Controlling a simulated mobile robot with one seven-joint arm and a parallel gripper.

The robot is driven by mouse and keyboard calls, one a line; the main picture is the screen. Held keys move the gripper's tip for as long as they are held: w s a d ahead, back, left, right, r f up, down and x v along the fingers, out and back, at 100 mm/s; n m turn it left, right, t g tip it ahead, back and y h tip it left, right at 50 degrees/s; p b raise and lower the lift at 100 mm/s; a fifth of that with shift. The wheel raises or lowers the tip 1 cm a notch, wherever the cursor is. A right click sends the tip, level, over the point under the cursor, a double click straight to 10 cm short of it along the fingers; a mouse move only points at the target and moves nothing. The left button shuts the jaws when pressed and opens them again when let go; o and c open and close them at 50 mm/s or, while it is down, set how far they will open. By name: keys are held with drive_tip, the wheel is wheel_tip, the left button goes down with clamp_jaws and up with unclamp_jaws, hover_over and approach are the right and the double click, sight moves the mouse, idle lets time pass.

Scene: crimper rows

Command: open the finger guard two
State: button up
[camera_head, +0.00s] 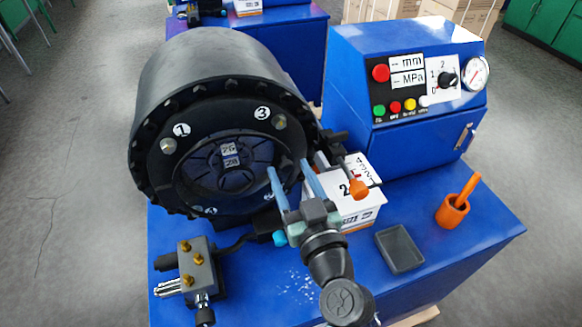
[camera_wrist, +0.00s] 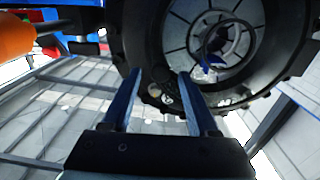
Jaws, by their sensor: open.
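A large black crimper head (camera_head: 215,80) stands on the blue bench, with numbered marks around its front ring. A round dark face with radial lines and two small pale labels, possibly the finger guard (camera_head: 205,172), sits in its opening. The wrist view shows the ring (camera_wrist: 130,40) and the lined round face (camera_wrist: 190,40) close ahead. I cannot tell for certain which part is guard two. My gripper (camera_head: 289,167) is open and empty, its blue fingers in front of the ring's lower right. In the wrist view the gripper (camera_wrist: 160,78) reaches toward the ring's rim.
An orange-knobbed lever (camera_head: 358,189) and a white box (camera_head: 350,213) are right of my gripper. A blue control cabinet (camera_head: 400,150) stands behind. A black tray (camera_head: 400,248), orange cup (camera_head: 452,212) and brass-fitted valve block (camera_head: 190,268) are on the bench.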

drive_tip(key=shift+w, duration=0.1)
drive_tip(key=shift+c, duration=0.3)
clamp_jaws()
idle(1.2)
